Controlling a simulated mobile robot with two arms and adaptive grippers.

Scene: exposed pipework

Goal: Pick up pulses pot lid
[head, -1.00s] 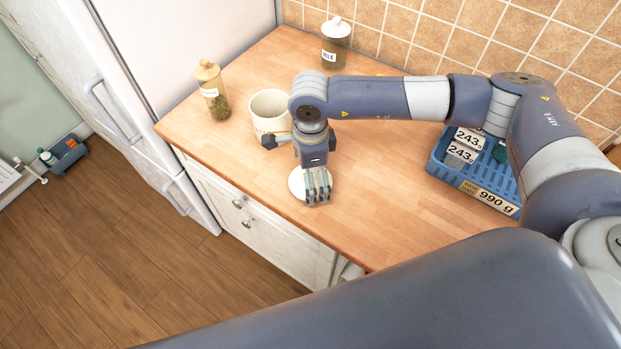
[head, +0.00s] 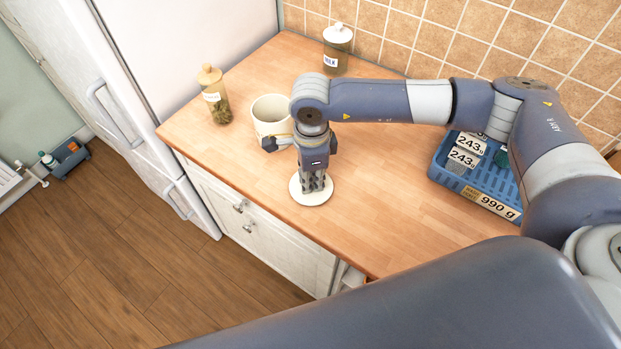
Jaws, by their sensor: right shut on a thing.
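The pot lid, a flat round white disc (head: 320,199), is at the front of the wooden counter. My right gripper (head: 312,186) points down over the middle of it and is shut on it; the fingers hide the lid's centre and any knob. I cannot tell whether the lid still touches the counter. The cream pot (head: 268,112) stands upright and open just behind and left of the gripper, partly hidden by it. My left gripper is not in view.
A glass jar with a wooden stopper (head: 213,96) stands left of the pot. A jar labelled milk (head: 337,50) is by the tiled wall. A blue basket (head: 442,172) with labelled packs is at right. The counter (head: 400,215) between lid and basket is clear.

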